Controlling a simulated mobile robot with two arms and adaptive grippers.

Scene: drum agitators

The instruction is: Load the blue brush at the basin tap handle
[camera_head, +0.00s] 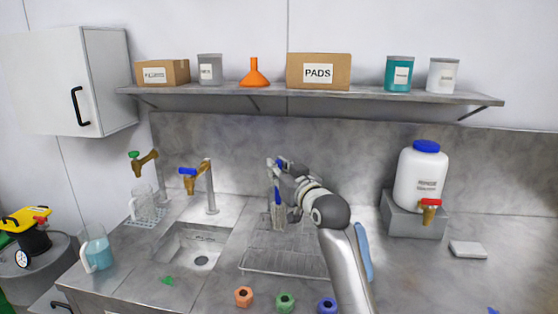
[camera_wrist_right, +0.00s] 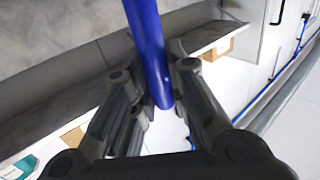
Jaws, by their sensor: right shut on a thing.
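My right gripper (camera_head: 278,164) is shut on the blue brush (camera_head: 277,194), which hangs roughly upright below it. In the right wrist view the blue handle (camera_wrist_right: 151,50) runs between the fingers (camera_wrist_right: 155,92). The brush's lower end is at a clear upright holder (camera_head: 279,217) on the drain tray; I cannot tell whether it is inside. The basin tap (camera_head: 197,183) with a blue handle (camera_head: 187,171) stands left of my gripper, apart from it. A second tap (camera_head: 146,164) with a green handle is further left. My left gripper is not in view.
The sink basin (camera_head: 182,253) lies left of the ribbed drain tray (camera_head: 285,262). A clear jug (camera_head: 144,205) and a jug of blue liquid (camera_head: 96,249) stand left. Orange, green and blue small parts (camera_head: 285,302) lie in front. A white drum (camera_head: 421,178) with a red tap stands right.

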